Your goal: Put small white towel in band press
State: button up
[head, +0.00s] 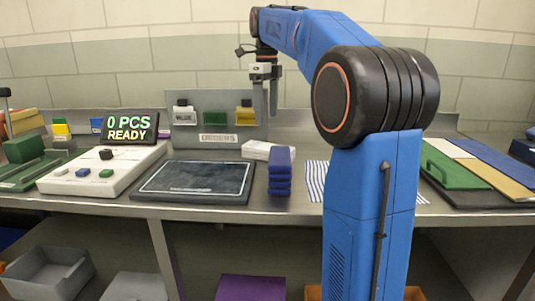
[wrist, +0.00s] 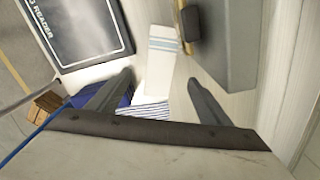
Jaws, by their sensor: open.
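The small white towel (head: 257,150) lies folded on the steel bench, behind a stack of folded blue towels (head: 281,172). In the wrist view the white towel (wrist: 160,60) has a blue stripe near its far end. My gripper (head: 267,92) is above the bench near the white towel, apart from it. In the wrist view my gripper (wrist: 160,90) is open and empty, with the towel showing between and beyond its fingers. No label marks a band press; a green device with a block (head: 25,168) stands at the far left, and I cannot tell whether it is the press.
A dark reader pad (head: 195,182) lies left of the blue stack. Left of it stand a white button box (head: 103,172) and a display (head: 130,126) reading "0 PCS READY". A grey dispenser panel (head: 216,125) rises behind. A striped towel (head: 316,182) lies right, partly behind my arm.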

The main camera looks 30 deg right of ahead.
aim_at(268, 146)
jog(key=f, duration=1.1)
jog(key=shift+s+d+f, duration=0.1)
jog(key=shift+d+f, duration=0.05)
jog(key=shift+d, duration=0.05)
jog(key=shift+c, duration=0.6)
jog(key=c, duration=1.2)
